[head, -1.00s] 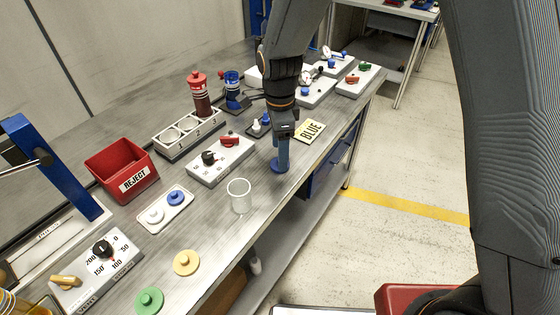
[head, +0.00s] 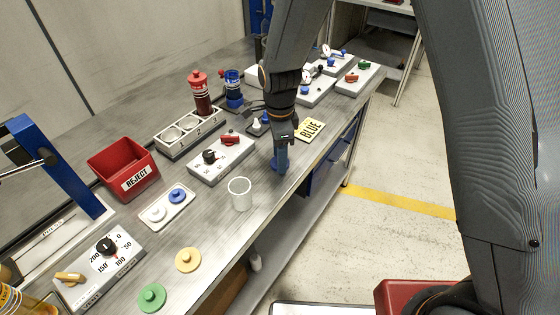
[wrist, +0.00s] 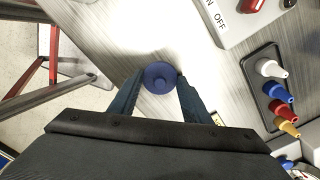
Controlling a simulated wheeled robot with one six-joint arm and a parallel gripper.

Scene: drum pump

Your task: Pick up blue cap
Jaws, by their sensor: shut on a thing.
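The blue cap (wrist: 161,76) is a round disc with a raised knob, seen from above in the wrist view. My gripper (wrist: 156,80) has its two fingers on either side of the cap and is shut on it. In the head view my gripper (head: 281,158) points straight down at the bench's front edge, with the cap at its tips and mostly hidden. I cannot tell whether the cap touches the bench.
A clear cup (head: 240,193) stands left of my gripper. A yellow BLUE card (head: 311,128) lies to its right. Behind are a dial box (head: 220,160) and a nozzle tray (wrist: 277,92). Yellow (head: 188,260) and green (head: 151,298) caps lie at the front left.

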